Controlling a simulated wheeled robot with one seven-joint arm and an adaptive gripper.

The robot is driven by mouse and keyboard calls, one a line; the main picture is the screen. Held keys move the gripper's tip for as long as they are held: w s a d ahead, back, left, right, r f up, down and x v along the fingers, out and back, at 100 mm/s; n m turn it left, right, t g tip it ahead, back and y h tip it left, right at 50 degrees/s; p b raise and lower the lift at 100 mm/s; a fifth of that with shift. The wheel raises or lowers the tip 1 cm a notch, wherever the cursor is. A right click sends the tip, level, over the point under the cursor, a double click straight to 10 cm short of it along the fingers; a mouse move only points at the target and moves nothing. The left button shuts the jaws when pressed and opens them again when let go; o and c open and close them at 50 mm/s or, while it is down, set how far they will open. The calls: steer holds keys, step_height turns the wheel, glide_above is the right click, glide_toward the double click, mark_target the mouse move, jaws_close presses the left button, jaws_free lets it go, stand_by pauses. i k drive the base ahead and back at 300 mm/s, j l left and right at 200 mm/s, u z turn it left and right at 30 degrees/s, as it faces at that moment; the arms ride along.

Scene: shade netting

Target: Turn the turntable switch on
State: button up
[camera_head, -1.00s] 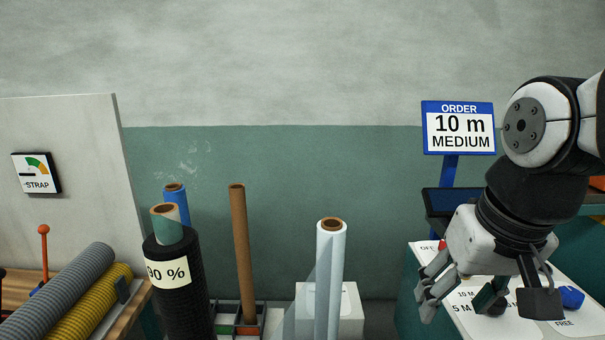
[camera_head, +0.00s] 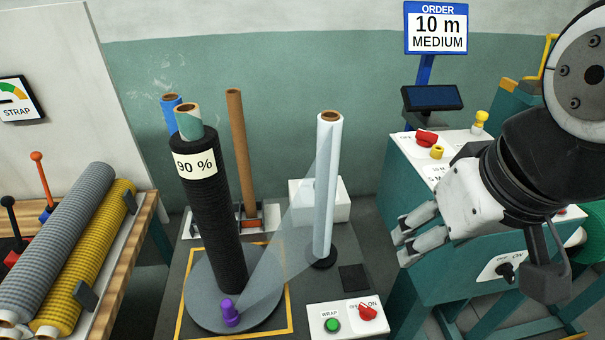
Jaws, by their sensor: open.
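A white control box (camera_head: 318,326) at the bottom centre carries a green button (camera_head: 332,325) labelled "WRAP" and a red rotary switch (camera_head: 367,312) with an "ON" label. The other label is partly hidden by the red knob. My gripper (camera_head: 402,241) is open and empty. It is in the air to the upper right of the control box, in front of the teal bench.
A clear film roll (camera_head: 327,190) stands upright, its film stretched toward the turntable. The teal bench (camera_head: 437,267) at right bears a red switch (camera_head: 426,138) and a black knob (camera_head: 507,271). Rolls lie on the wooden table (camera_head: 139,231) at left. An order sign (camera_head: 436,28) reads 10 m MEDIUM.

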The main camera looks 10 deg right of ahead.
mark_target(366, 313)
steer(key=l, duration=1.7)
steer(key=k+j, duration=0.1)
steer(key=j, duration=0.25)
steer(key=k+j, duration=0.1)
steer(key=j, duration=0.65)
steer(key=k+j, duration=0.15)
steer(key=j, duration=0.2)
